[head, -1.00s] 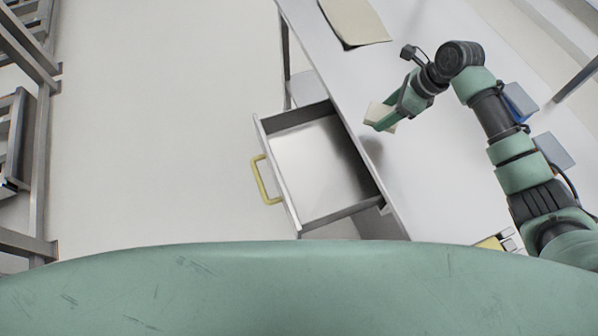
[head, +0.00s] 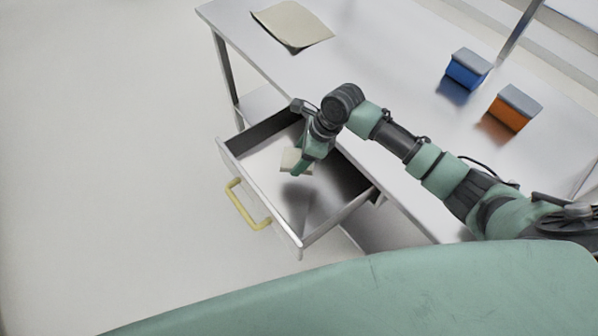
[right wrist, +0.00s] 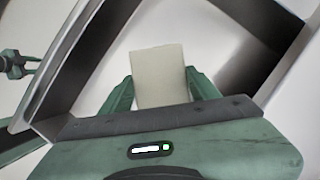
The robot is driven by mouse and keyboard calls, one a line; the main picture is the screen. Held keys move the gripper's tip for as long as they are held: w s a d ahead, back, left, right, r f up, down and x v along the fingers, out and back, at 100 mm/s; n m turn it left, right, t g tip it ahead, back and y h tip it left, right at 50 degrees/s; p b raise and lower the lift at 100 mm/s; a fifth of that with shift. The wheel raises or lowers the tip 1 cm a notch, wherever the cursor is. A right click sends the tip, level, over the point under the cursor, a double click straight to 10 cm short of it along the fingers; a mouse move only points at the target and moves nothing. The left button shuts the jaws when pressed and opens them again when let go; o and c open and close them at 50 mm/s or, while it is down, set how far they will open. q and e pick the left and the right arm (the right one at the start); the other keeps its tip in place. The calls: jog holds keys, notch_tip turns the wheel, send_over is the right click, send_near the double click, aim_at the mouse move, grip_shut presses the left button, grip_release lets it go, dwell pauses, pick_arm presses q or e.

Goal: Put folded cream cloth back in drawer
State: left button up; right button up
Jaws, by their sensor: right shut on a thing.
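The folded cream cloth (head: 291,159) is small and held over the open drawer. My right gripper (head: 300,167) is shut on it, and the cloth also shows between the fingers in the right wrist view (right wrist: 159,76). The metal drawer (head: 258,182) is pulled out from the table, with a yellow handle (head: 246,205) on its front. A shadow lies on the drawer floor below the gripper, and the cloth seems to be above the floor. My left gripper is not seen in the head view.
The metal table (head: 385,75) carries a flat cream sheet (head: 291,24) at its far left end. A blue box (head: 467,69) and an orange box (head: 510,110), both with grey tops, stand on the right. Open floor lies left of the drawer.

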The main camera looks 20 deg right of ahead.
aim_at(299, 179)
notch_tip(299, 179, down, 8)
dwell(0.4)
jog(key=o, duration=1.2)
jog(key=shift+f, duration=0.1)
jog(key=v, duration=1.2)
